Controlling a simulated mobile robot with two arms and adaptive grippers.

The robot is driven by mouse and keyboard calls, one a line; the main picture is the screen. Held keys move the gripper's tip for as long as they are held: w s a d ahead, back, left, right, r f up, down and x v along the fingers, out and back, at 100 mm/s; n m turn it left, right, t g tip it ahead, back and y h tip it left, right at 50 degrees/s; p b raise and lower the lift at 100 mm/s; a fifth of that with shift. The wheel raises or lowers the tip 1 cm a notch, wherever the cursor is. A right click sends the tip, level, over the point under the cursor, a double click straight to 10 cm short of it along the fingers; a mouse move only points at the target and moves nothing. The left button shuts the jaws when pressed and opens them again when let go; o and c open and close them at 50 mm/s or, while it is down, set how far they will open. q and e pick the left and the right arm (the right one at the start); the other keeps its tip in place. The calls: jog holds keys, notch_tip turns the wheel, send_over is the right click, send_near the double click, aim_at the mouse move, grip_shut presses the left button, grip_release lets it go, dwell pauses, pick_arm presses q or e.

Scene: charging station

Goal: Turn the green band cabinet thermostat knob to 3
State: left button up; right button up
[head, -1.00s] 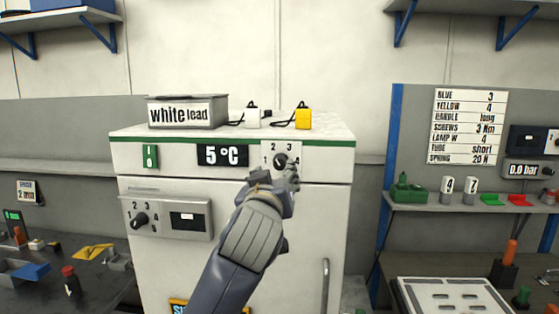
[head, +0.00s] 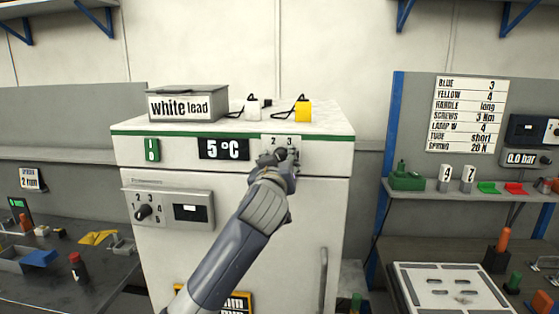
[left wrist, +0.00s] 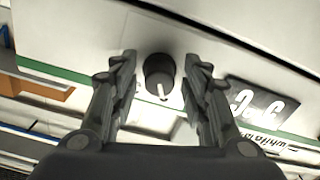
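The white cabinet (head: 240,260) has a green band (head: 190,133) along its top edge. Its thermostat knob (left wrist: 159,72) is dark and round with a white pointer line, which points downward in the rotated left wrist view. In the head view its plate (head: 270,141) shows a 2 and a 3, while my gripper hides much of the knob and the lower plate. My left gripper (head: 286,158) is at the knob; in the left wrist view (left wrist: 160,88) its fingers are open on either side of it, with gaps showing. My right gripper is out of view.
A 5 °C display (head: 223,149) is left of the knob. A lower panel (head: 168,207) carries another numbered dial (head: 143,212). A vertical handle (head: 323,280) is at lower right.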

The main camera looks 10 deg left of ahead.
pick_arm(q)
jog(key=c, duration=0.7)
jog(key=shift+o, duration=0.2)
jog(key=shift+m, duration=0.4)
jog(key=m, duration=0.4)
jog(key=shift+m, duration=0.3)
jog(key=m, duration=0.6)
jog(key=shift+m, duration=0.3)
